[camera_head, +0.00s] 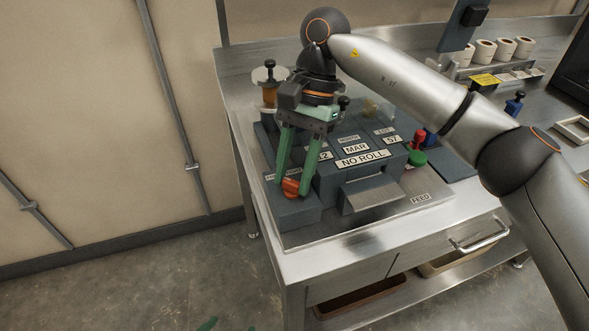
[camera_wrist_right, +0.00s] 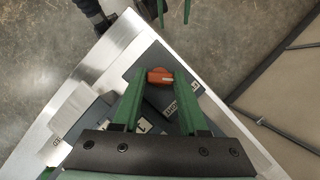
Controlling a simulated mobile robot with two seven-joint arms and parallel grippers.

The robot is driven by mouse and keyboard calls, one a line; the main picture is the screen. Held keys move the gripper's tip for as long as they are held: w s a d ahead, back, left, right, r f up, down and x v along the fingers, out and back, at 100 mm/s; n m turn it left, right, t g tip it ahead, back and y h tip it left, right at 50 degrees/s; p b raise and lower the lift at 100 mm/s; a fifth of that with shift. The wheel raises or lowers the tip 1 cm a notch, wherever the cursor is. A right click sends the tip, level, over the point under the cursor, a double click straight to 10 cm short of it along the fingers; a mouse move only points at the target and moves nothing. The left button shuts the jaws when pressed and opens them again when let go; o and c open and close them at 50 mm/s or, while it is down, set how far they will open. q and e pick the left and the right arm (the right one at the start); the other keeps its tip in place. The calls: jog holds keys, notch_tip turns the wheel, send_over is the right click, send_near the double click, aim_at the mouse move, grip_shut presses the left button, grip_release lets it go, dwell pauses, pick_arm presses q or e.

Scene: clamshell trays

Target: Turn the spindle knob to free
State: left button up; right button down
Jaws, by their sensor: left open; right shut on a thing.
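The orange spindle knob (camera_head: 291,187) is on the front left block of the dark label machine (camera_head: 345,177). My right gripper (camera_head: 289,191) reaches down from above with its green fingers on either side of the knob, shut on it. In the right wrist view the knob (camera_wrist_right: 160,76) sits between the fingertips (camera_wrist_right: 159,79), its long side across the gap. My left gripper (camera_wrist_right: 174,10) is open and empty, away from the machine over the floor; only a green tip shows low in the head view (camera_head: 207,324).
The machine shows a NO ROLL sign (camera_head: 362,159). A spool (camera_head: 269,82) stands behind it at left. Red and green buttons (camera_head: 417,157) are at its right. White label rolls (camera_head: 503,48) stand on the back shelf. The floor left of the steel table (camera_head: 340,238) is clear.

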pick_arm(q)
jog(key=shift+s+a+f, duration=0.1)
jog(key=shift+s, duration=0.15)
pick_arm(e)
jog(key=shift+r+n+h, duration=0.1)
jog(key=shift+n+h, duration=0.2)
jog(key=shift+n, duration=0.3)
pick_arm(q)
jog(key=shift+w+r, duration=0.2)
pick_arm(e)
jog(key=shift+c, duration=2.2)
grip_release()
pick_arm(q)
jog(key=a+p, duration=0.1)
jog(key=s+a+r+p, duration=0.1)
jog(key=p, duration=0.1)
jog(key=shift+s+r+y, duration=0.15)
jog(key=shift+r+y, duration=0.05)
jog(key=shift+y, duration=0.1)
pick_arm(e)
jog(key=v, duration=1.2)
jog(key=shift+w, duration=0.25)
pick_arm(q)
jog(key=shift+d, duration=0.2)
pick_arm(e)
jog(key=shift+s+d, duration=0.1)
